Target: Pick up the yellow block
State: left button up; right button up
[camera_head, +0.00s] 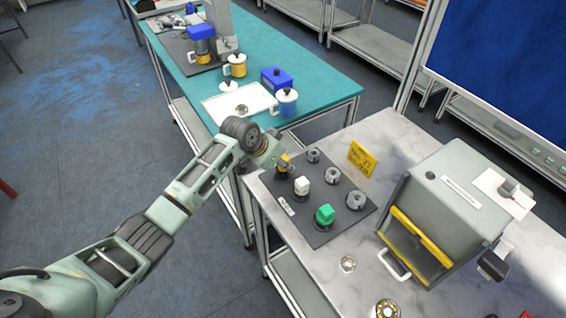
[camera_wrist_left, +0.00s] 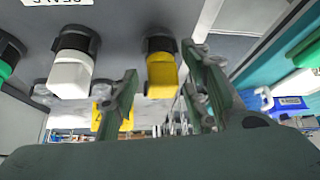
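The yellow block (camera_head: 284,160) stands at the far left corner of a dark grey mat, partly hidden by my left gripper (camera_head: 279,158). In the left wrist view the yellow block (camera_wrist_left: 162,76) sits in a black round holder. My left gripper (camera_wrist_left: 160,68) has its two fingers apart, one on each side of the block in that picture, with a gap showing on both sides. Whether the fingertips reach around the block is hard to tell. My right gripper is in neither view.
A white block (camera_head: 302,185) and a green block (camera_head: 324,213) stand in line beside it on the mat (camera_head: 318,236). Several grey rings, a yellow sign (camera_head: 361,158) and a grey machine (camera_head: 450,205) are to the right. A teal table (camera_head: 325,84) with mugs stands behind.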

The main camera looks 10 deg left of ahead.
pick_arm(q)
jog(key=c, duration=0.9)
grip_shut()
jog(key=shift+r, duration=0.15)
